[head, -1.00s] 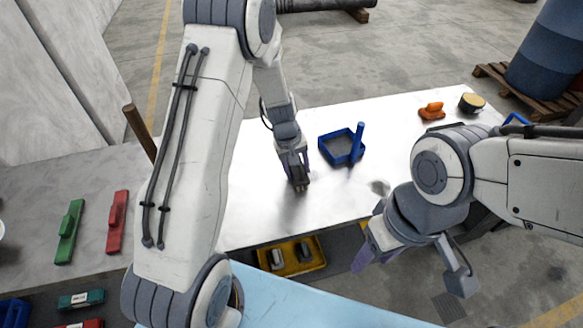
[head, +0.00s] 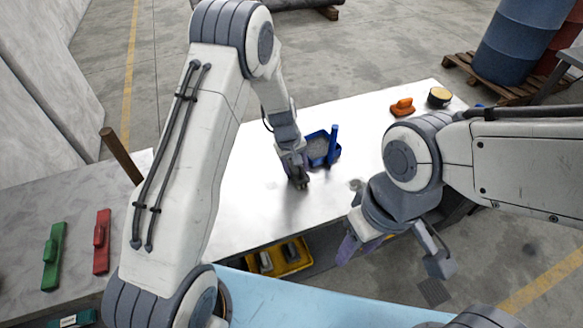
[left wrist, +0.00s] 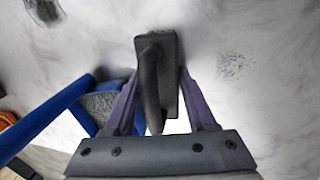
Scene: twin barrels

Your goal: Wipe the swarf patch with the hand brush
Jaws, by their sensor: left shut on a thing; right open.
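My left gripper (head: 298,184) is shut on a dark hand brush, low over the pale table. In the left wrist view the dark brush (left wrist: 165,80) sits between the purple fingers; its contact with the table cannot be told. A grey speckled patch (left wrist: 236,66) lies right of the brush there. A darker patch (left wrist: 46,10) lies at the top left, also visible in the head view (head: 355,184). I cannot tell which is the swarf. My right gripper (head: 350,246) is open and empty at the table's front edge, partly hidden by its arm.
A blue dustpan (head: 334,150) with an upright handle stands close beside the left gripper. An orange tool (head: 402,107) and a round yellow-topped tin (head: 439,96) are at the far right. A yellow tray (head: 285,262) sits below the front edge. Red and green tools (head: 102,243) lie left.

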